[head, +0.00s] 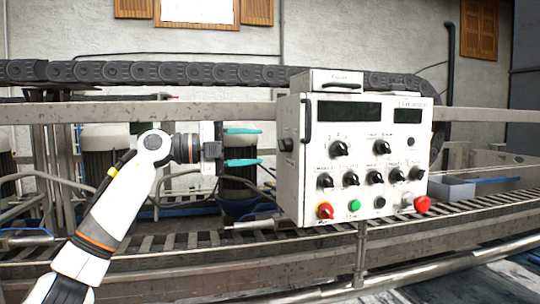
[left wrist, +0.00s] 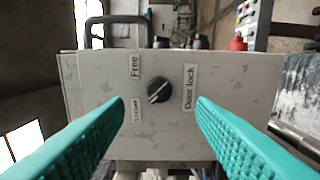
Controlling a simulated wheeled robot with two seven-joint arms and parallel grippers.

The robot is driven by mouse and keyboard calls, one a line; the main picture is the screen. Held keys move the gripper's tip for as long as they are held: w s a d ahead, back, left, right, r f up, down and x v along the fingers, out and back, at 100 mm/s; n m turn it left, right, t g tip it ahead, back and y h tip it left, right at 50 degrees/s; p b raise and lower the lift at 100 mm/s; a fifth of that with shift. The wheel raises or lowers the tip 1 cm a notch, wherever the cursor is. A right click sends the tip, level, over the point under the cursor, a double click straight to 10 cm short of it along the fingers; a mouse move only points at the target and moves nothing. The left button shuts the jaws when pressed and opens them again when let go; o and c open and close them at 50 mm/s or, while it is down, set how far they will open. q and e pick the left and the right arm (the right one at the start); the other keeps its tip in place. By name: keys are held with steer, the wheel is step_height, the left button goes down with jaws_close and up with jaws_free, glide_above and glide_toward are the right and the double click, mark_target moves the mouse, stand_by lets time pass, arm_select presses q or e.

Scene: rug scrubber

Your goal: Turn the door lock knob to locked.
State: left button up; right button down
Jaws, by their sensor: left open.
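The door lock knob (left wrist: 158,90) is a round black knob on the pale side panel of the control box. The labels "Free", "Locked" and "Door lock" surround it in the left wrist view. A pale mark on the knob slants toward the lower left, on the side of the "Locked" label (left wrist: 137,109). In the head view the knob (head: 286,145) sticks out from the box's left side. My left gripper (head: 260,146) is open, with teal fingers pointing at the knob from the left, apart from it. The knob appears between the fingers (left wrist: 159,101) in the wrist view. My right gripper is out of view.
The white control box (head: 296,190) carries several black knobs, a red button (head: 422,204) and a green one (head: 354,206) on its front. A dark handle (left wrist: 97,34) stands beside the knob's panel. A roller conveyor (head: 180,240) runs below.

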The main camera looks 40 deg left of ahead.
arm_select(q)
steer(key=b+v, duration=0.1)
steer(key=v, duration=0.5)
steer(key=shift+w, duration=0.1)
stand_by(0.4)
